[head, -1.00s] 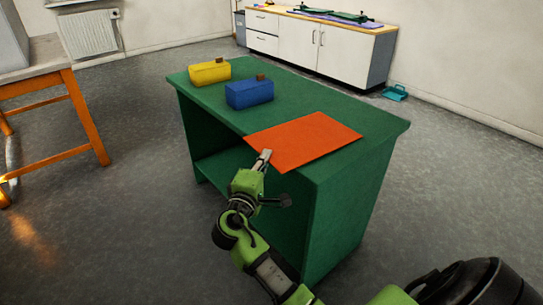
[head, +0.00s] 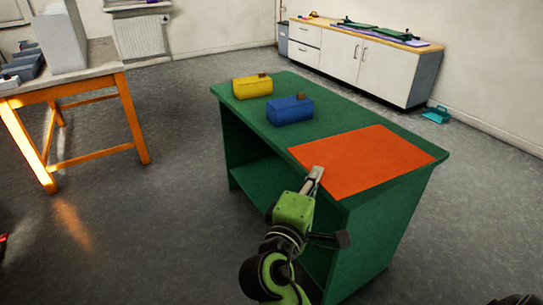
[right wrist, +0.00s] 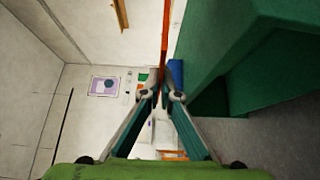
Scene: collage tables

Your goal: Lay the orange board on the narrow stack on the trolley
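The thin orange board (head: 365,160) is seen over the right end of the green table (head: 258,112), covering part of its front edge. My right gripper (head: 316,174) is at the board's near left corner. In the right wrist view the orange board (right wrist: 166,40) shows edge-on between the closed fingertips (right wrist: 157,94). There, a gap shows between the board and the green table (right wrist: 235,50), so the board looks held above the top. I cannot make out a trolley or a narrow stack. My left gripper is out of view.
A yellow box (head: 253,87) and a blue box (head: 290,109) stand on the table's left part. An orange-legged workbench (head: 92,82) is at the left, and a white cabinet (head: 355,60) stands by the back wall. The grey floor between them is clear.

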